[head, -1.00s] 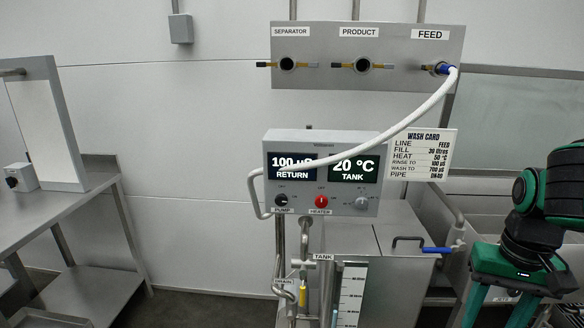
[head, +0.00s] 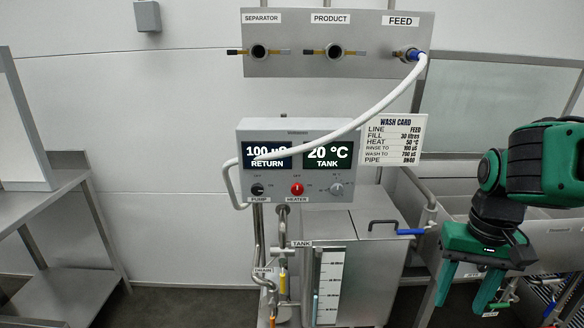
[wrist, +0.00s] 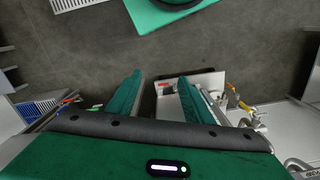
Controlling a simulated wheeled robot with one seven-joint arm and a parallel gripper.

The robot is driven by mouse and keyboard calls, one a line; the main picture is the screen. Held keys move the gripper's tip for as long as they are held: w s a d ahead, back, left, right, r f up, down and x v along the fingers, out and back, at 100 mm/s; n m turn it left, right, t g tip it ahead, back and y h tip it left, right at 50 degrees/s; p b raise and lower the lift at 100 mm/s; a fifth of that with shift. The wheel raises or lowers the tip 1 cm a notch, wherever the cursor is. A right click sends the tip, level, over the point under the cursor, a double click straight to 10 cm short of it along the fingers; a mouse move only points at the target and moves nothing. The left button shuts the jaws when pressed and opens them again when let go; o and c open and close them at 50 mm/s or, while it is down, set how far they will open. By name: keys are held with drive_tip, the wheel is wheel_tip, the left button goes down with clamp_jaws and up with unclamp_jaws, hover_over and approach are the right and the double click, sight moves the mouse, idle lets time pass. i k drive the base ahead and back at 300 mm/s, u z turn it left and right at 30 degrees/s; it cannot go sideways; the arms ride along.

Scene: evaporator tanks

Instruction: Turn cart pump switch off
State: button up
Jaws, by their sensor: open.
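The cart's control box (head: 295,160) stands in the middle of the head view, with screens reading 100 µS RETURN and 20 °C TANK. The black pump switch (head: 257,189) is at the lower left of its face, above the PUMP label; its exact pointer direction is too small to tell. A red heater switch (head: 297,189) sits to its right. My gripper (head: 462,298) is at the right of the head view, pointing down, open and empty, well apart from the box.
A white hose (head: 385,105) runs from the FEED port (head: 408,54) down across the box's front. A wash card (head: 393,139) hangs right of the box. A steel table (head: 75,225) stands left.

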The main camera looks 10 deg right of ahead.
sight(257, 189)
drive_tip(key=z, duration=1.7)
drive_tip(key=k, duration=0.35)
drive_tip(key=u, duration=0.8)
